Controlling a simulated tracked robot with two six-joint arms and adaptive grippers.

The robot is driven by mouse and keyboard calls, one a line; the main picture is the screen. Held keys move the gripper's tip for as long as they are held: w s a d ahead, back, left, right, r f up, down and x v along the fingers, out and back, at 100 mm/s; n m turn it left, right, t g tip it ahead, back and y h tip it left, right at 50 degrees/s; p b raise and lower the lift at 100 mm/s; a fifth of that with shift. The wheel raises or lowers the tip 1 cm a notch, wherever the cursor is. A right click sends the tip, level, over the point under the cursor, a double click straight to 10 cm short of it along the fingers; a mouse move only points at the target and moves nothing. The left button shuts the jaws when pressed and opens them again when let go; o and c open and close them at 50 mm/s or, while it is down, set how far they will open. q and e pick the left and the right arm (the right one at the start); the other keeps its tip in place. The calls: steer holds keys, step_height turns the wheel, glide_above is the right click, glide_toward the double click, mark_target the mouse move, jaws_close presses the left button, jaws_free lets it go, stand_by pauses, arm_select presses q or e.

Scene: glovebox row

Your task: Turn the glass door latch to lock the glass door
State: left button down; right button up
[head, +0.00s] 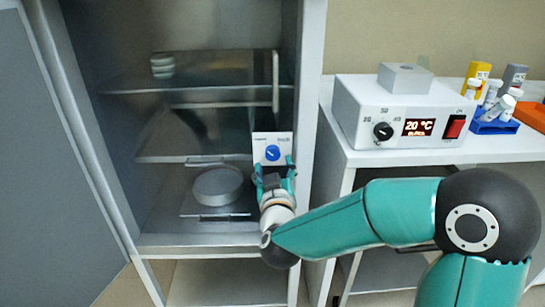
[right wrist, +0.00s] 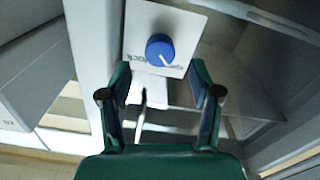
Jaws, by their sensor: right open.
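The glass door latch is a blue knob (head: 272,153) on a white plate (head: 283,137), at the right edge of the cabinet front. The knob also shows in the right wrist view (right wrist: 160,50), with a white pointer mark toward its lower right. Printed words on the plate are only partly legible. The glass door (head: 225,125) covers the cabinet front and appears shut. My right gripper (head: 275,166) is open and empty just in front of the plate. In the right wrist view its fingers (right wrist: 159,72) stand apart, with the knob beyond the tips. My left gripper is out of view.
A vertical door handle (head: 276,82) stands above the plate. Behind the glass are shelves with a round dish (head: 218,186) and a small stack (head: 162,65). To the right, a white table carries a heater box (head: 400,112) and a blue tube rack (head: 494,125). A grey panel stands at left.

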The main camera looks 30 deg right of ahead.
mark_target(272, 155)
steer(key=shift+x, duration=2.55)
steer(key=shift+a, duration=0.1)
steer(key=c, duration=1.1)
steer(key=shift+c, duration=0.2)
